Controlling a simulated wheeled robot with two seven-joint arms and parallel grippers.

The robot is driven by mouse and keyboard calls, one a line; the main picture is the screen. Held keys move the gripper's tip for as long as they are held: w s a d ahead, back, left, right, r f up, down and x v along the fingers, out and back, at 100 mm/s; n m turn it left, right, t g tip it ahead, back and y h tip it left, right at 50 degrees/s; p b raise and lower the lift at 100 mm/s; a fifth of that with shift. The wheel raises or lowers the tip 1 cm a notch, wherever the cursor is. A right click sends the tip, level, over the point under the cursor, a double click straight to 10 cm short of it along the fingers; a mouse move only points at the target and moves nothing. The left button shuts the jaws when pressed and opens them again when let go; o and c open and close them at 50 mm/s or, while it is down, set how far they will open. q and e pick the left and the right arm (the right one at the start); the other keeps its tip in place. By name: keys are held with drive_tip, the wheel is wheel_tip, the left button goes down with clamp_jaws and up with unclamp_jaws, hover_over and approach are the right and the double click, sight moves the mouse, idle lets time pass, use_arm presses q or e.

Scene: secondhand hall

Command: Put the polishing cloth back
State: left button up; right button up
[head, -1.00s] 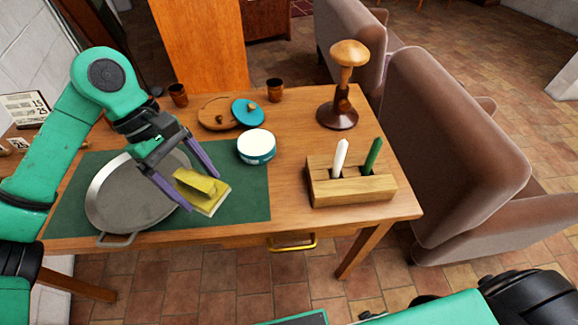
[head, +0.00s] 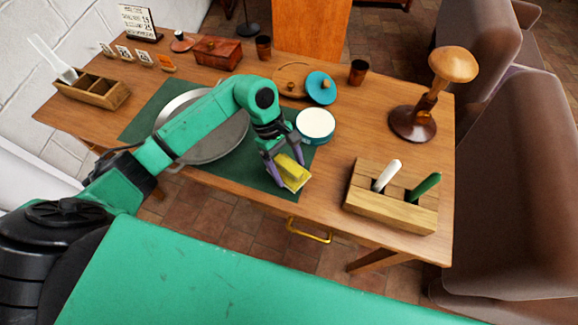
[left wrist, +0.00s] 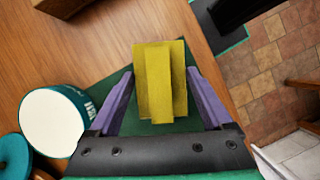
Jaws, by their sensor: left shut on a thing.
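The polishing cloth (head: 292,172) is a folded yellow piece, a narrower fold on a wider square. My left gripper (head: 287,174) is shut on it, near the right front part of the green mat (head: 140,125). In the left wrist view the cloth (left wrist: 160,85) sits between the two purple fingers of the left gripper (left wrist: 163,95). I cannot tell whether its underside touches the mat. My right gripper is not in view.
A round grey pan (head: 222,140) lies on the mat, partly behind my left arm. A white-topped teal tub (head: 316,124) stands close behind the cloth. A wooden block (head: 390,205) with two upright pieces stands right. A mushroom-shaped stand (head: 413,122) is behind it.

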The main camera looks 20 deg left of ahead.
use_arm(q)
wheel_tip(320, 180, down, 2)
drive_tip(key=shift+s+a+f, duration=0.1)
drive_tip(key=shift+f, duration=0.25)
drive_tip(key=o, duration=1.1)
drive_tip(key=shift+o, duration=1.1)
drive_tip(key=shift+r, duration=0.2)
drive_tip(key=shift+a+r, duration=0.1)
drive_tip(key=b+v, duration=0.4)
drive_tip(key=v, duration=0.6)
drive_tip(key=shift+w+a+r+b, duration=0.2)
drive_tip(key=shift+w+r+b, duration=0.05)
drive_tip(key=shift+r+b, duration=0.1)
drive_tip(key=shift+a+r, duration=0.1)
drive_tip(key=shift+r, duration=0.35)
